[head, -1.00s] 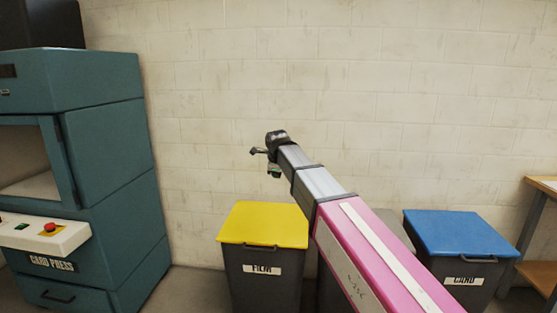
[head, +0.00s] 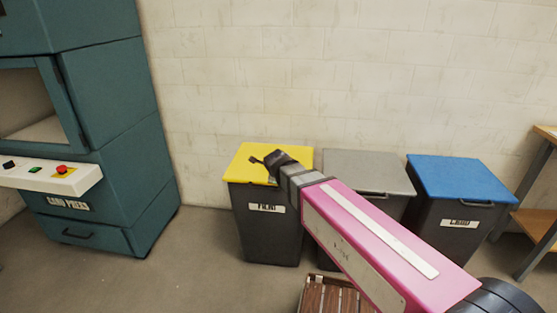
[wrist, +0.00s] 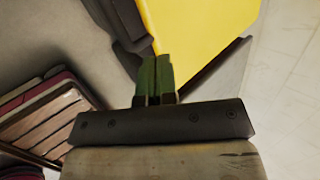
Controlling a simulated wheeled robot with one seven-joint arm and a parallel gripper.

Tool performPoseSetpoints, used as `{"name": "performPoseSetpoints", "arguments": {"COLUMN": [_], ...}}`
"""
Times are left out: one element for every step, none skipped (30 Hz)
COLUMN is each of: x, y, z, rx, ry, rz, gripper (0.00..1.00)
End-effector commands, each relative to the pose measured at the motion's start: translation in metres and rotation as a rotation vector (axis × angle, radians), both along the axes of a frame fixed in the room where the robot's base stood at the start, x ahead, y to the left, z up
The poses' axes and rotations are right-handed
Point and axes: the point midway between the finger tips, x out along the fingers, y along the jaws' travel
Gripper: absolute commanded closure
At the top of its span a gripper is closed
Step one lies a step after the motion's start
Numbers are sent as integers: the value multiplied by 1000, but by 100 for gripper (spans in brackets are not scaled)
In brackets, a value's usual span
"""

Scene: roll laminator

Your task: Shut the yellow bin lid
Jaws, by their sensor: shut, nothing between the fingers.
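The yellow lid (head: 247,165) lies flat on the dark bin with a FILM label (head: 265,225), so the bin looks shut. The lid also fills the upper middle of the wrist view (wrist: 200,35). My gripper (head: 270,165) is over the lid in the head view and covers part of its front. In the wrist view the green fingertips (wrist: 155,65) are together and empty, close to the lid's edge. I cannot tell whether they touch it.
A grey-lidded bin (head: 365,168) stands right of the yellow one, partly behind my arm. A blue-lidded bin (head: 460,180) is further right. A teal card press (head: 115,130) stands left. A slatted wooden crate (head: 318,296) is on the floor in front.

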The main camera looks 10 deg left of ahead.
Motion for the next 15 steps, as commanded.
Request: {"name": "performPoseSetpoints", "arguments": {"x": [-3, -3, -5, -5, -6, -6, -7, -7, -8, -8, -8, -8, -8, -8, -9], "y": [0, 0, -1, -1, 0, 0, -1, -1, -1, -1, -1, -1, -1, -1, -1], "z": [-11, -17, -24, -29, -33, -39, -43, -47, -51, -54, -56, -60, -62, -64, -66], "rx": [-2, -2, -4, -2, -1, -1, -2, -2, -1, -1, -1, -1, -1, -1, -1], "ry": [2, 1, 2, 2, 1, 1, 2, 2, 1, 0, 0, 0, 0, 0, 0], "rz": [0, 1, 1, 1, 0, 1, 0, 0, 0, 1, 1, 0, 0, 0, -1], "gripper": [100, 100, 100, 100, 100, 100, 100, 100, 100, 100, 100, 100, 100, 100, 100]}}
